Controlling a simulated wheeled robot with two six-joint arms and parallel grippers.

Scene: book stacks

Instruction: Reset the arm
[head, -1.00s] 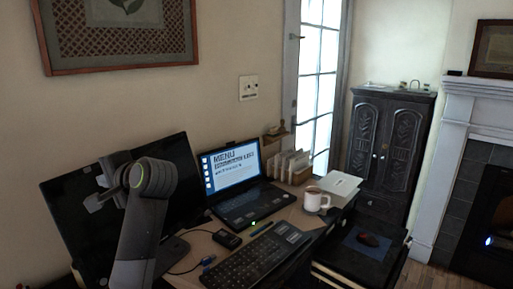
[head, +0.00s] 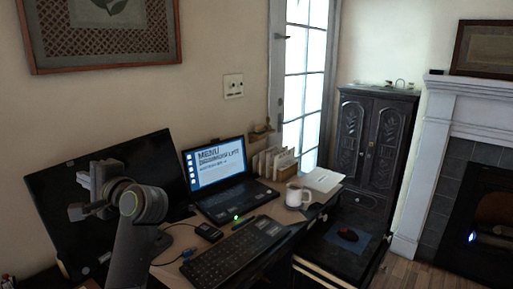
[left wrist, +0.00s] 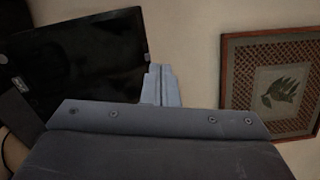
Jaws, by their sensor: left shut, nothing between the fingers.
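My left gripper (head: 84,196) is raised in front of the black monitor (head: 62,182) at the left of the head view, with its arm coming up from below. It is shut and empty. In the left wrist view its fingers (left wrist: 160,84) show together against the bare wall, between the dark monitor (left wrist: 75,62) and the framed picture (left wrist: 270,88). My right gripper is in neither view.
The desk bears an open laptop (head: 222,181), a black keyboard (head: 236,254), a white mug (head: 296,196) and books in a holder (head: 272,163). A dark cabinet (head: 370,151) and a fireplace (head: 490,215) stand at right. Floor (head: 410,274) shows between desk and fireplace.

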